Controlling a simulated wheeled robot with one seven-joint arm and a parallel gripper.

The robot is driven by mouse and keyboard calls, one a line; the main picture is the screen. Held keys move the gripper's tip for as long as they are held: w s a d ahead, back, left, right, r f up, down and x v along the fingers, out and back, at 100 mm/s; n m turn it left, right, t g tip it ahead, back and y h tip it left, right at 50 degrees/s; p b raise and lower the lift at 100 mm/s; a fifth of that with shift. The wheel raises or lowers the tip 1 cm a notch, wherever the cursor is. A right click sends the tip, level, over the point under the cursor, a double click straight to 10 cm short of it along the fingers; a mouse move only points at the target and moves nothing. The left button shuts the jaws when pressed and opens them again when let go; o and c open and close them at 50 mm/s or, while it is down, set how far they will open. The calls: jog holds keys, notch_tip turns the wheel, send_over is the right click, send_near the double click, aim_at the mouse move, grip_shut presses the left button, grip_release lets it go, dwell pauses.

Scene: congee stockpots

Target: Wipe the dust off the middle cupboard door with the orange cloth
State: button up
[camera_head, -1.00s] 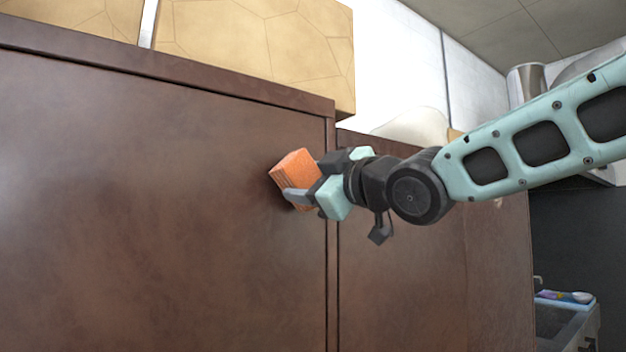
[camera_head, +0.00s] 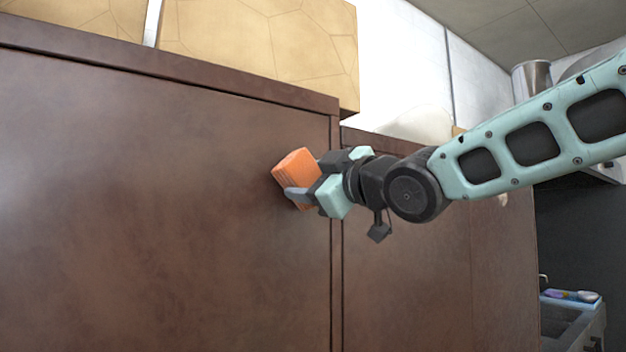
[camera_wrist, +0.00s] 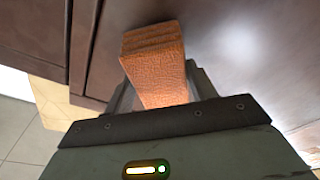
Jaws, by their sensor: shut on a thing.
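My gripper (camera_head: 305,183) is shut on the orange cloth (camera_head: 293,168), which looks like a thick folded block. The cloth also shows between the fingers in the wrist view (camera_wrist: 155,62). It is held close to the large dark brown cupboard door (camera_head: 170,200), near that door's right edge; I cannot tell whether it touches. The door has a cloudy, paler film in patches, mostly toward the left. A second brown door (camera_head: 400,270) lies to the right, past a vertical seam. I cannot tell from these views which door is the middle one.
Tan stone-patterned blocks (camera_head: 260,45) sit on top of the cupboard. A pale rounded thing (camera_head: 415,125) lies on top farther right. At the lower right is a sink (camera_head: 570,325) with a few coloured items beside it. The space before the left door is clear.

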jog(key=shift+w+a, duration=0.2)
jog(key=shift+w, duration=0.15)
jog(key=shift+w+d+r+p, duration=0.1)
jog(key=shift+w+d+p, duration=0.25)
jog(key=shift+d+p, duration=0.2)
jog(key=shift+w+d+r+p, duration=0.1)
jog(key=shift+w+d+p, duration=0.2)
jog(key=shift+d+p, duration=0.2)
jog(key=shift+w+d+f+p, duration=0.15)
jog(key=shift+w+d+p, duration=0.25)
jog(key=shift+d, duration=0.2)
jog(key=shift+w+f+b, duration=0.1)
jog(key=shift+w+b, duration=0.05)
jog(key=shift+b, duration=0.15)
jog(key=s+a+b, duration=0.1)
jog(key=a+b, duration=0.1)
jog(key=b, duration=0.1)
jog(key=shift+s+a+f, duration=0.1)
jog(key=shift+s+a, duration=0.15)
jog(key=shift+s, duration=0.1)
jog(key=shift+s+a+r+b, duration=0.2)
jog(key=shift+s+a+b, duration=0.15)
jog(key=shift+a, duration=0.2)
jog(key=shift+s+f, duration=0.1)
